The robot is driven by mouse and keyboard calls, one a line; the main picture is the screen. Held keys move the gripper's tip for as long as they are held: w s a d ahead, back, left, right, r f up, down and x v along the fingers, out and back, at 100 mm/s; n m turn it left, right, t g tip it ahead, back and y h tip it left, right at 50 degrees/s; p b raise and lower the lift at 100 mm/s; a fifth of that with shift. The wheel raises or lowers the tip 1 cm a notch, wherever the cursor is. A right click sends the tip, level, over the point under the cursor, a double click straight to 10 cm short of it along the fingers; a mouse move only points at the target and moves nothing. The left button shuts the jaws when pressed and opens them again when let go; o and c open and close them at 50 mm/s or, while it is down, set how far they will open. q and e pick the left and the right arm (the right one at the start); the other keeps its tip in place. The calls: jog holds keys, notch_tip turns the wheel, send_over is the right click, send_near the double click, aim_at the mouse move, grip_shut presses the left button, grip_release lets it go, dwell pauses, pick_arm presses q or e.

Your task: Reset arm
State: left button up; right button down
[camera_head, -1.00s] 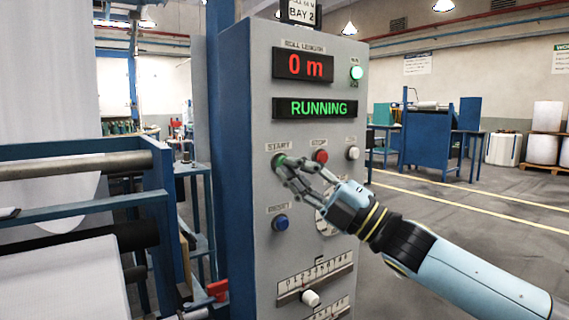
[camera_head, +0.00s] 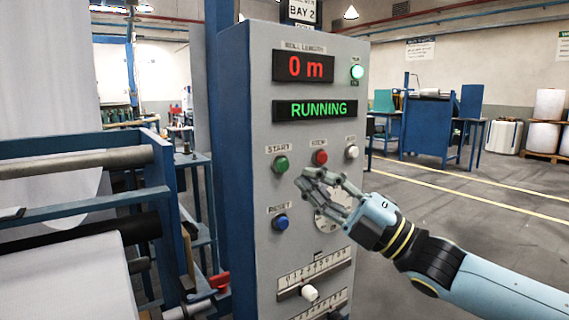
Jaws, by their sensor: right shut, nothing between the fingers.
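My right arm comes in from the lower right. My right gripper (camera_head: 306,182) is shut and empty, in front of the grey control panel (camera_head: 260,110). Its fingertips are below and to the right of the green START button (camera_head: 280,164), apart from it in the picture. The red STOP button (camera_head: 320,157) is just above the fingers. The blue RESET button (camera_head: 280,222) is below and left of them. A round dial (camera_head: 324,222) is partly hidden behind the gripper. The upper display (camera_head: 303,67) reads 0 m and the lower one (camera_head: 315,109) reads RUNNING. My left gripper is not in view.
A white button (camera_head: 351,152) and a lit green lamp (camera_head: 357,72) are on the panel's right. A slider (camera_head: 310,292) is low on it. The loom's blue frame and rollers (camera_head: 75,162) stand left. Open floor lies right.

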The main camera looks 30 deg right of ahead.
dwell(0.5)
jog(key=d+f+m+g+h, duration=0.1)
jog(key=d+f+m+h, duration=0.15)
jog(key=f, duration=0.55)
jog(key=s+d+f+m+h, duration=0.1)
jog(key=f+m+h, duration=0.3)
jog(key=f, duration=0.5)
jog(key=d+f+m+g+h, duration=0.15)
jog(key=f+m+h, duration=0.25)
jog(key=f, duration=0.4)
jog(key=s+f+m+g+h, duration=0.15)
jog(key=s+f, duration=0.35)
jog(key=f, duration=0.5)
jog(key=s+f+m+g, duration=0.3)
jog(key=s+f, duration=0.1)
jog(key=f, duration=0.5)
jog(key=s+a+f+m+g, duration=0.1)
jog(key=s+f+m+g, duration=0.2)
jog(key=s+f, duration=0.4)
jog(key=s+a+f+m+g, duration=0.1)
jog(key=s+f+m+g, duration=0.2)
jog(key=s, duration=1.3)
jog(key=s+a+f+m+g+h, duration=0.1)
jog(key=s+a+f+m+g, duration=0.1)
jog(key=s+f+g, duration=0.4)
jog(key=s+f+m, duration=0.1)
jog(key=s+f, duration=0.4)
jog(key=shift+s, duration=0.35)
jog(key=shift+f, duration=0.1)
